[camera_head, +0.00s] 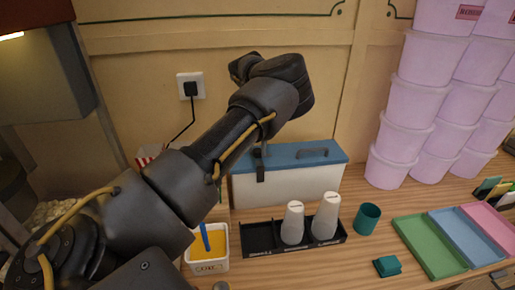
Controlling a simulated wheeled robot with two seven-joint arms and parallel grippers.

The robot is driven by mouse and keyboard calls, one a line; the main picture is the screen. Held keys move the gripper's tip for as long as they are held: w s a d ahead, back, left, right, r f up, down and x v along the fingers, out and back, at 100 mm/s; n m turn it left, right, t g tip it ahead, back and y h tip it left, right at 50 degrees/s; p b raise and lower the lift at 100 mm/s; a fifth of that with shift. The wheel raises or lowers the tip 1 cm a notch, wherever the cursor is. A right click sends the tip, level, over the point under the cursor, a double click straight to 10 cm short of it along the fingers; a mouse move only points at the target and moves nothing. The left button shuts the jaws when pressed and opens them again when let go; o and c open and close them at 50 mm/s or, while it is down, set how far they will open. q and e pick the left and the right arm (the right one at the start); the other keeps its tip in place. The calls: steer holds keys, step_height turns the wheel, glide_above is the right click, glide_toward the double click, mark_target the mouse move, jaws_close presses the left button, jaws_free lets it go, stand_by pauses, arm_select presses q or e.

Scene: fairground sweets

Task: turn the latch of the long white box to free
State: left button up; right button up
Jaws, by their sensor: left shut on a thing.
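The long white box (300,187) with a blue lid (318,153) stands against the back wall, behind the black rack. A dark latch (260,175) hangs at its front, left of the lid's middle. My left arm comes in from the left and covers the box's left end. The exact turn of the latch is hard to tell. My right gripper is out of view.
A black rack (262,240) holds white cups (325,217). A yellow-filled tub (209,267) with a blue handle stands left of it. A teal cup (367,218), a teal block (387,266), coloured trays (430,245) and stacked pink tubs (398,140) are to the right.

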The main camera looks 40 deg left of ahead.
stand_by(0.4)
arm_select(q)
steer(key=o, duration=0.7)
steer(key=shift+r, duration=0.25)
step_height(320, 180, up, 10)
steer(key=b, duration=0.2)
steer(key=shift+r, duration=0.2)
steer(key=shift+s, duration=0.1)
